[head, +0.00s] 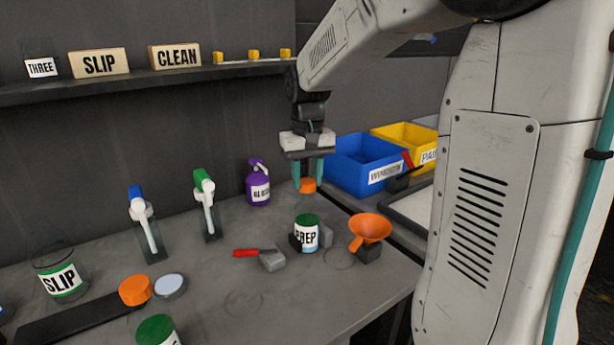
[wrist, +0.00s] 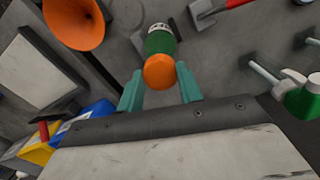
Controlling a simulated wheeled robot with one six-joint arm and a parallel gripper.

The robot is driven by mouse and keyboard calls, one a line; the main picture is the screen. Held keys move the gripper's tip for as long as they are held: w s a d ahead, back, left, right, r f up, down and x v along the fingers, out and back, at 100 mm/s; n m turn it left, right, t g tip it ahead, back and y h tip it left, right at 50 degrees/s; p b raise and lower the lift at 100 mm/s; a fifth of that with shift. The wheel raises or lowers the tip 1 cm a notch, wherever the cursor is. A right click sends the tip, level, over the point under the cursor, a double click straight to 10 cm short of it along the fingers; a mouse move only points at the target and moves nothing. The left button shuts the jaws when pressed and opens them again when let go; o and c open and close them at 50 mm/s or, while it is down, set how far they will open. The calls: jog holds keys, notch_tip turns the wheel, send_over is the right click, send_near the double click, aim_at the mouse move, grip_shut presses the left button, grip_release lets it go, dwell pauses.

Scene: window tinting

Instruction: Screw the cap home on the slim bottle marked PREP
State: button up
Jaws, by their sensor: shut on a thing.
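The PREP bottle (head: 306,236) stands upright on the grey bench, with a white label and a green upper part. It also shows in the wrist view (wrist: 160,38). My gripper (head: 308,176) is shut on an orange cap (head: 308,185), which sits between the teal fingertips. In the head view the cap is above the bottle, with a visible gap between them. In the wrist view the cap (wrist: 160,72) covers part of the bottle's green end. The bottle's mouth and the cap's underside are hidden.
An orange funnel (head: 370,229) stands close right of the bottle. A red-handled scraper (head: 262,256) lies to its left. Blue (head: 362,165) and yellow (head: 408,140) bins are at right. Another orange cap (head: 135,290) lies front left.

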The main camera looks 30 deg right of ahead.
jog(key=m, duration=0.7)
jog(key=shift+m, duration=0.4)
jog(key=m, duration=0.7)
jog(key=o, duration=0.9)
jog(key=shift+o, duration=0.2)
jog(key=n, duration=1.3)
jog(key=shift+n, duration=0.3)
jog(key=c, duration=1.1)
